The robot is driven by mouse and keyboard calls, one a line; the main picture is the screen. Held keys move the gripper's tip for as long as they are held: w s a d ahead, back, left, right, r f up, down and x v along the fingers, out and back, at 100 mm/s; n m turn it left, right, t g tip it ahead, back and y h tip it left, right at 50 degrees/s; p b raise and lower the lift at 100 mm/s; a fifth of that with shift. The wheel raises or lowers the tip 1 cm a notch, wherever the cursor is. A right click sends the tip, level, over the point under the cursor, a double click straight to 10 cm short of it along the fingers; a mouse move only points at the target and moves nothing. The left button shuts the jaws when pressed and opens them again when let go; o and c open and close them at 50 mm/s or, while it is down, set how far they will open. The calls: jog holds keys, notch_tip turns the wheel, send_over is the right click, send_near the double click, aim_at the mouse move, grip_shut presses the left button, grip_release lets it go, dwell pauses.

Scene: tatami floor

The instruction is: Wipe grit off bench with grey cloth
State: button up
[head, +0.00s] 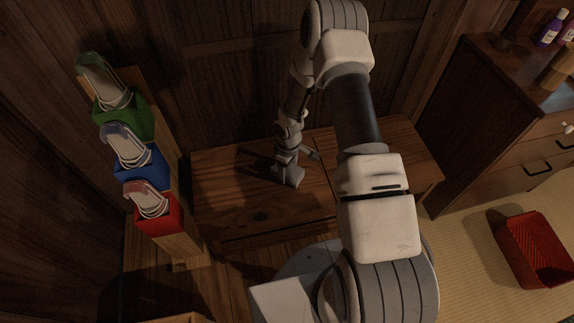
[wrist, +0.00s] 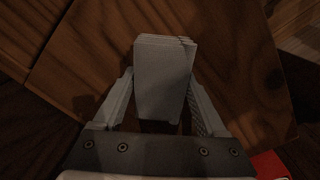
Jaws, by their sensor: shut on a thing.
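The grey cloth (wrist: 163,82) is a folded pad between the fingers of my gripper (wrist: 160,100) in the wrist view. My gripper is shut on it. In the head view the gripper (head: 288,170) is low over the wooden bench (head: 235,193), and the grey cloth (head: 287,178) shows at its tip. I cannot tell for sure whether the cloth touches the bench top. The bench top also fills much of the wrist view (wrist: 90,60). No grit can be made out on the dark wood in either view.
At the left a wooden rack holds green (head: 126,118), blue (head: 143,167) and red (head: 158,213) bins with cloth-like items. A wooden wall stands behind the bench. A drawer cabinet (head: 490,110) and a red basket (head: 535,250) are at the right. My arm hides part of the bench.

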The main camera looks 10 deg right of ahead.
aim_at(292, 187)
jog(key=shift+s+f, duration=0.1)
jog(key=shift+s, duration=2.1)
jog(key=shift+w+r+p, duration=0.1)
jog(key=shift+r+p, duration=2.2)
jog(key=shift+r, duration=0.75)
jog(key=shift+r+p, duration=1)
jog(key=shift+r, duration=0.5)
